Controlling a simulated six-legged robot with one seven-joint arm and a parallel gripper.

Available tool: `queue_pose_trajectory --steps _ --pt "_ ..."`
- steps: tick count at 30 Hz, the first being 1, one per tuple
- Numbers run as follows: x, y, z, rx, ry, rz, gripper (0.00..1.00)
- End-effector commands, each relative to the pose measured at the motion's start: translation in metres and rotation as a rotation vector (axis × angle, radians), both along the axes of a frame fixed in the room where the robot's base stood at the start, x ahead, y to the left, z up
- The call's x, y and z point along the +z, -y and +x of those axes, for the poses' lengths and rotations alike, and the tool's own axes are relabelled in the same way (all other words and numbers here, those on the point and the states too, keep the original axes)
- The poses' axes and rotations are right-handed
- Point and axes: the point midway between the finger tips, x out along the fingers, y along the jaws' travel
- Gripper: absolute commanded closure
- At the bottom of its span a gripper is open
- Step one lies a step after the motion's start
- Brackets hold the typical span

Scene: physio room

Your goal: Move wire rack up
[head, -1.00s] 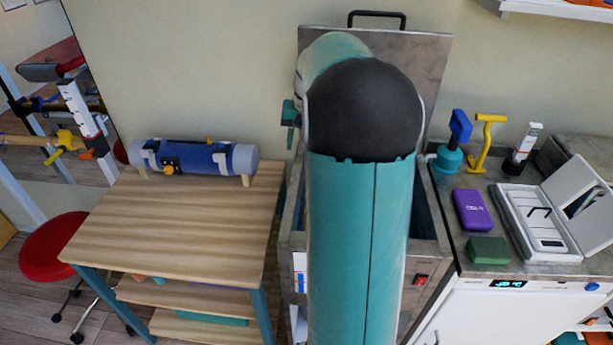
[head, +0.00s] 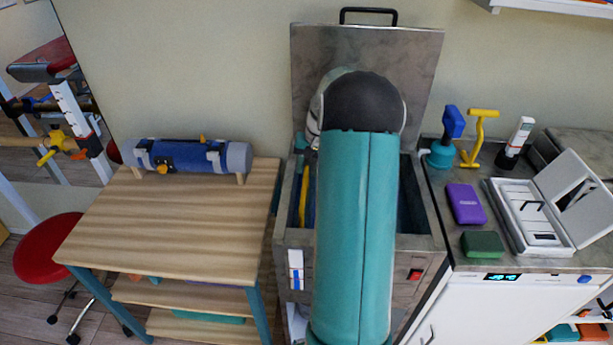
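A grey metal tank (head: 425,222) stands in the middle, with its lid (head: 420,75) raised against the wall. My teal arm reaches over the tank and covers most of its opening. A narrow strip of the dark inside shows on each side of the arm. A yellow piece (head: 304,195) shows inside at the left; I cannot tell whether it belongs to the wire rack. The rack itself cannot be made out. My gripper is hidden behind my arm, so its state and what it touches do not show.
A wooden table (head: 170,220) with a blue roll (head: 200,157) stands left of the tank. The counter at right holds a purple box (head: 466,203), a green block (head: 482,244) and an open white case (head: 525,215). A red stool (head: 45,250) stands far left.

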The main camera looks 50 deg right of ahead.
Motion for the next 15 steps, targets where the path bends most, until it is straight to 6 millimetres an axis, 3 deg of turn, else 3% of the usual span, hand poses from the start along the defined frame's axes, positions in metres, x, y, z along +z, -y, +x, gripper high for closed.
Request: queue_pose_trajectory --steps 6,15 --pt "-0.03 -0.004 0.004 0.0 -0.001 0.001 0.64" --pt "-0.036 -0.005 0.006 0.0 0.0 0.0 0.64"
